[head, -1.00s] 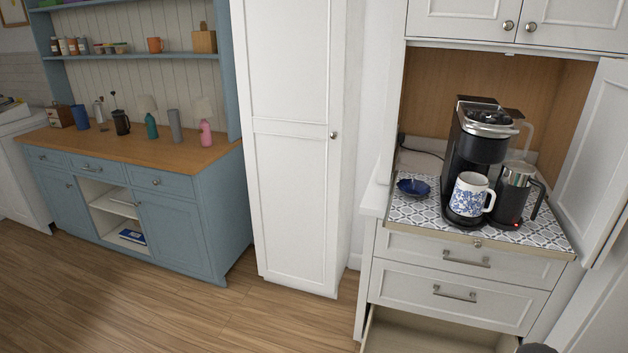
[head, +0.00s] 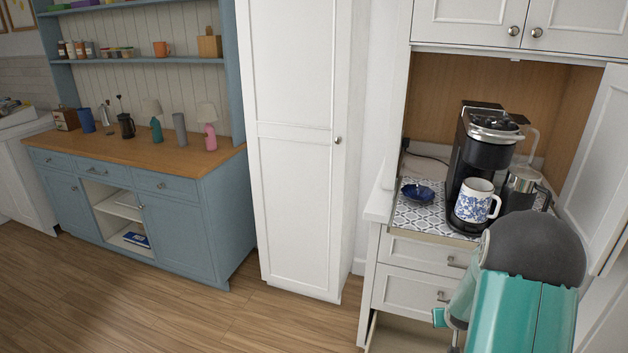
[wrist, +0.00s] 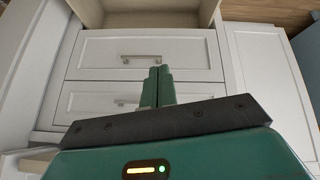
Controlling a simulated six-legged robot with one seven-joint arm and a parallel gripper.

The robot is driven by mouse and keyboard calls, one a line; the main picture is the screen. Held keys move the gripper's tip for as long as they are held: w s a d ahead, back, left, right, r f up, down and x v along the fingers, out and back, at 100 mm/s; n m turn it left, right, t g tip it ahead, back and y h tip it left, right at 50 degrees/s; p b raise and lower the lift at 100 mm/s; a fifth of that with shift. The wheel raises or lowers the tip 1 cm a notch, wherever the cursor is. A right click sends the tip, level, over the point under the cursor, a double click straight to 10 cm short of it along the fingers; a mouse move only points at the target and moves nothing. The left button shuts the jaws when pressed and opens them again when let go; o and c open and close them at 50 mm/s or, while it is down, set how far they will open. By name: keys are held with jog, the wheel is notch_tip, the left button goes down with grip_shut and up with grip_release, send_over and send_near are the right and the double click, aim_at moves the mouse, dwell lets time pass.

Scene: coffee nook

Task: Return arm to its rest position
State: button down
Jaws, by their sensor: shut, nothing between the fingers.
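My gripper (wrist: 157,86) shows in the wrist view as two green fingers pressed together with nothing between them. It points toward the white drawer fronts (wrist: 140,57) and is apart from the objects on the counter. In the head view, my teal and grey arm rises at the lower right and covers part of the drawers and the counter's front right. I cannot make out the fingertips in the head view.
A coffee maker (head: 483,150), a blue-and-white mug (head: 474,201), a partly hidden metal jug (head: 522,187) and a blue bowl (head: 417,192) stand in the nook. The lowest drawer (head: 400,336) is open. A cabinet door (head: 603,165) stands open at right. Floor (head: 190,315) at left is clear.

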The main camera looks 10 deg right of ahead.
jog(key=s+a+r+n+y, duration=0.1)
jog(key=s+a+r, duration=0.1)
jog(key=a+r, duration=0.8)
jog(key=s+a+r, duration=0.2)
jog(key=a+r, duration=0.6)
jog(key=r, duration=0.3)
jog(key=s+a+r+n+y, duration=0.1)
jog(key=s+a+r, duration=0.3)
jog(key=s+a, duration=0.3)
jog(key=s+a+r+n+y, duration=0.1)
jog(key=s+a+r, duration=0.4)
jog(key=s+a, duration=0.3)
jog(key=shift+s+r+n+y, duration=0.3)
jog(key=shift+s+y, duration=0.1)
jog(key=shift+s, duration=0.75)
jog(key=shift+d, duration=0.15)
